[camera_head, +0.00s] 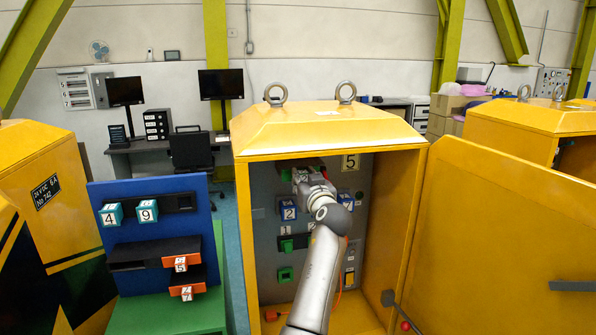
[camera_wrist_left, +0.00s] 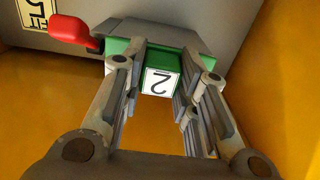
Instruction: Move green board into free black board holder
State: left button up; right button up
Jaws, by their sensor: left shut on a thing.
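The green board (camera_wrist_left: 158,84), with a white label reading 2 (upside down here), is between my left gripper's fingers in the left wrist view. My left gripper (camera_wrist_left: 157,72) is shut on it. The board is at a grey mount with a red lever (camera_wrist_left: 70,27) beside it; I cannot tell whether it is seated or free. In the head view my left gripper (camera_head: 305,178) is inside the open yellow cabinet, high on its grey panel, and mostly hides the board. A black board holder (camera_head: 126,256) is on the blue panel at left, with bare space left of an orange board. My right gripper is not in view.
Teal boards 4 (camera_head: 111,215) and 9 (camera_head: 146,211) sit in the upper holder; orange boards 5 (camera_head: 181,255) and 7 (camera_head: 187,288) sit lower. Blue boards flank my arm inside the cabinet. The cabinet walls and open door (camera_head: 500,235) enclose the space.

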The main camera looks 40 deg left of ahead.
pick_arm(q)
jog(key=shift+s+d, duration=0.2)
jog(key=shift+d, duration=0.05)
jog(key=shift+v, duration=2.5)
jog(key=b+v, duration=0.1)
jog(key=v, duration=0.6)
jog(key=shift+s+d+b, duration=0.3)
jog(key=shift+b, duration=0.05)
